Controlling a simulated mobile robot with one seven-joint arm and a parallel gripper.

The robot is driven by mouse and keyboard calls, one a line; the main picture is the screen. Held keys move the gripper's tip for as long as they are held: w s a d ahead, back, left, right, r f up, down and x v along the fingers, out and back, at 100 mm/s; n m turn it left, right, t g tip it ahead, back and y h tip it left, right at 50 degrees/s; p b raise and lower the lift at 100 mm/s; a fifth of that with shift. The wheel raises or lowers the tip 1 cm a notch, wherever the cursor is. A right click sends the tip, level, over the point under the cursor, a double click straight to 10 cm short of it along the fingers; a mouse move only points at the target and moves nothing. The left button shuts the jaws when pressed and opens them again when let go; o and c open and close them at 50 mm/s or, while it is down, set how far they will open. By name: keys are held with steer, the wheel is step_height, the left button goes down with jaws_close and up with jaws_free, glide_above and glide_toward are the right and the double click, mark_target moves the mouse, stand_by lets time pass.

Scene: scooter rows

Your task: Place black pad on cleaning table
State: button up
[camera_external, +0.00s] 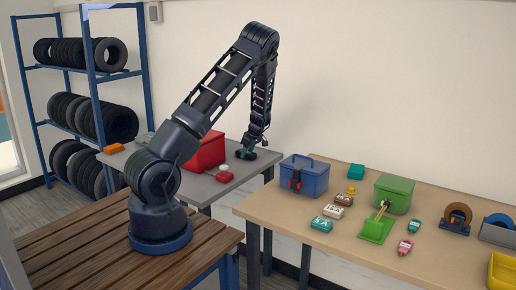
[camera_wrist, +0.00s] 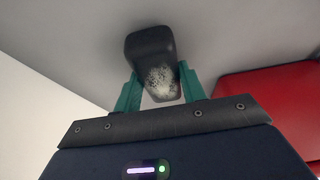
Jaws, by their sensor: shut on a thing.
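A black pad (camera_wrist: 150,48) with a whitish, worn-looking patch is between the green fingers of my gripper (camera_wrist: 160,88) in the wrist view. My gripper is shut on it. In the external view my gripper (camera_external: 246,154) is low over the back right part of a grey table (camera_external: 196,189), right of a red bin. The grey surface fills the background behind the pad in the wrist view. I cannot tell whether the pad touches it. The pad is too small and dark to make out clearly in the external view.
The red bin (camera_external: 207,151) is close beside my gripper. A small red item (camera_external: 225,176) lies in front. An orange item (camera_external: 114,148) is at the left end. A wooden table (camera_external: 290,216) at right holds a blue toolbox (camera_external: 304,178), a green bin (camera_external: 393,194) and several small items.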

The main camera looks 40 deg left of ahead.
steer(key=o, duration=1)
steer(key=shift+f, duration=0.1)
steer(key=v, duration=1)
steer(key=shift+d+r, duration=0.2)
steer(key=shift+r, duration=0.1)
steer(key=s+d+r+m+t+h, duration=0.15)
steer(key=s+d+r+m, duration=0.3)
steer(key=s+r, duration=0.7)
steer(key=s+d+r+m+t+h, duration=0.1)
steer(key=s+d+r+m+h, duration=0.3)
steer(key=s+r, duration=0.8)
steer(key=s+d+r+m, duration=0.2)
steer(key=s+m, duration=0.1)
steer(key=s, duration=0.4)
steer(key=s+d+r+m+t, duration=0.1)
steer(key=s+d+m, duration=0.1)
steer(key=s, duration=0.6)
steer(key=s+d+r+m+t+y, duration=0.1)
steer(key=s+d+r+m, duration=0.1)
steer(key=s+m, duration=0.2)
steer(key=s, duration=0.3)
steer(key=shift+s+d+r, duration=0.3)
steer(key=shift+d, duration=0.1)
